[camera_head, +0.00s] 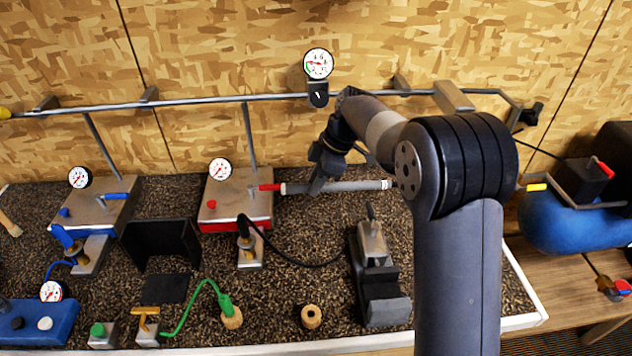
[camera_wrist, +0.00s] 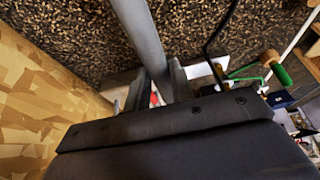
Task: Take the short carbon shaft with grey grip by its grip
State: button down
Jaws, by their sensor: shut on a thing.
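A grey grip (camera_head: 350,186) lies nearly level across the head view, in front of the board wall and above the speckled bench top. My gripper (camera_head: 318,186) is shut on it near its left end. In the wrist view the grey grip (camera_wrist: 142,35) runs from the top edge down between the fingers of my gripper (camera_wrist: 160,85). The grip's right end, with a pale band, reaches my arm in the head view. I cannot make out a carbon shaft; my arm hides what lies beyond.
A metal box with a red base (camera_head: 236,204) and a red lever (camera_head: 270,187) stands just left of the grip. A vise-like clamp (camera_head: 372,245) stands below it. A pipe (camera_head: 215,101) runs along the wall behind. A blue tank (camera_head: 565,222) is at the right.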

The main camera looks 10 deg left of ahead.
notch_tip(320, 180, up, 9)
jog(key=p, duration=0.6)
jog(key=shift+r, duration=0.2)
jog(key=shift+s, duration=0.1)
